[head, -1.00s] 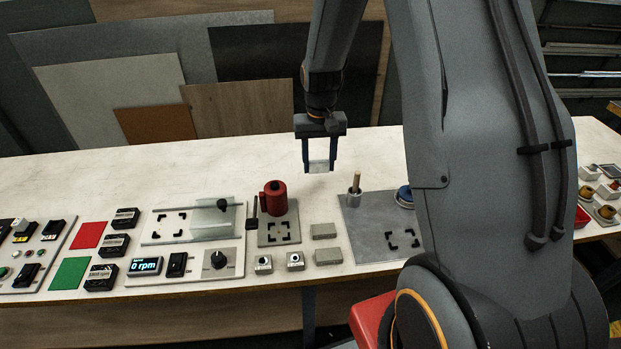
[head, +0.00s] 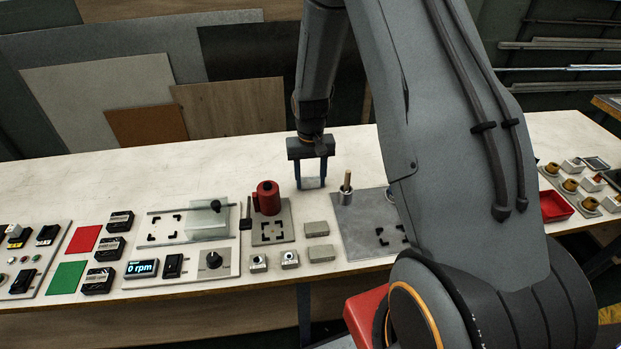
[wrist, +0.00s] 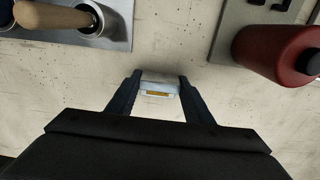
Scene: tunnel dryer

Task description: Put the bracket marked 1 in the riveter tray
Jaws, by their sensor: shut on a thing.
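My gripper (head: 311,182) is shut on a small pale metal piece, held near the bench top behind the grey blocks. In the wrist view, the piece (wrist: 160,82) sits between the fingertips and shows an orange-yellow strip. I cannot read a mark 1 on it, and I cannot tell if it touches the bench. A red cylindrical device (head: 267,197) stands on a grey plate with black corner marks (head: 270,232), left of the gripper. I cannot tell which station is the riveter. A red tray (head: 556,206) lies at the right.
Two grey blocks (head: 317,229) and two small pale button boxes (head: 258,263) lie near the front edge. A grey plate (head: 360,234) with a wooden-handled tool (head: 347,183) is right of the gripper.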

